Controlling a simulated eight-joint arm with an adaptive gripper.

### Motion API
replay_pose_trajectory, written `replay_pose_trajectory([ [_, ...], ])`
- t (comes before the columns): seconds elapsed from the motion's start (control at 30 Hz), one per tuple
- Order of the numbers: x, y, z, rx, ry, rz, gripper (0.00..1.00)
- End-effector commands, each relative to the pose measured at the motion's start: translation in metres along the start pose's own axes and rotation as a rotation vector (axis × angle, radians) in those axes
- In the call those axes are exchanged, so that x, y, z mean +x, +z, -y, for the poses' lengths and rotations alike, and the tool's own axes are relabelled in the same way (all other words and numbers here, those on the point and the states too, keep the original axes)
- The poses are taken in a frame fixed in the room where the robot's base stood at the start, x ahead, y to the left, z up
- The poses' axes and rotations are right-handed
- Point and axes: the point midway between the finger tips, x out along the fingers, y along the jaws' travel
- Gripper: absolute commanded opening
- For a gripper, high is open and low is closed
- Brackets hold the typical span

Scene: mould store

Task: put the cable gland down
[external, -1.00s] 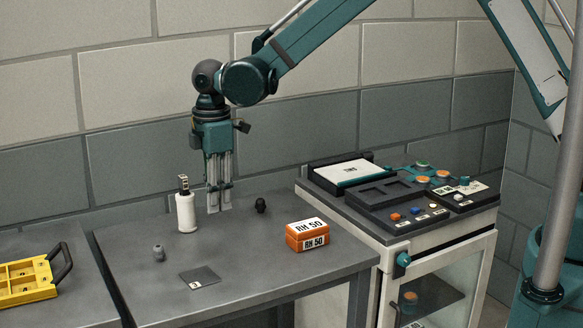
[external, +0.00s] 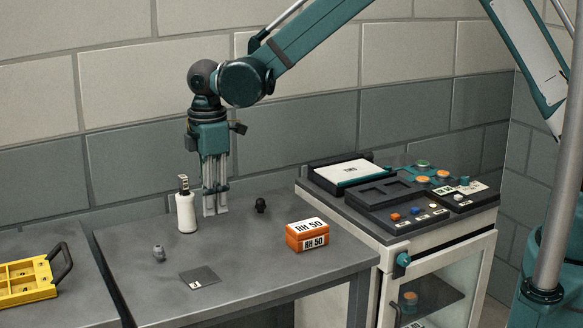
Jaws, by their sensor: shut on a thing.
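My gripper (external: 216,212) points straight down over the back of the grey table, just right of the white bottle. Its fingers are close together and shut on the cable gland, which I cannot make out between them. The fingertips are low, at or just above the table top; I cannot tell whether anything touches it. A small grey fitting (external: 159,253) stands on the table at front left. A small black fitting (external: 261,205) stands to the right of my gripper, apart from it.
The white bottle (external: 186,213) stands close left of my fingers. A dark square plate (external: 200,277) lies at the front. A yellow tray (external: 28,294) is at far left. Table (external: 225,250) between plate and gripper is clear.

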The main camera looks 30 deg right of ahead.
Motion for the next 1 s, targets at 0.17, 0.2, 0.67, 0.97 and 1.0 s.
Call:
replay_pose_trajectory([
  [0.17,-0.002,-0.027,0.029,-0.003,-0.001,0.0,0.12],
  [0.2,-0.003,-0.033,0.036,-0.003,-0.001,0.0,0.12],
  [0.67,-0.007,-0.081,0.099,0.004,-0.002,0.0,0.12],
  [0.97,-0.007,-0.083,0.102,0.005,-0.002,0.0,0.12],
  [1.0,-0.007,-0.083,0.102,0.005,-0.002,0.0,0.12],
])
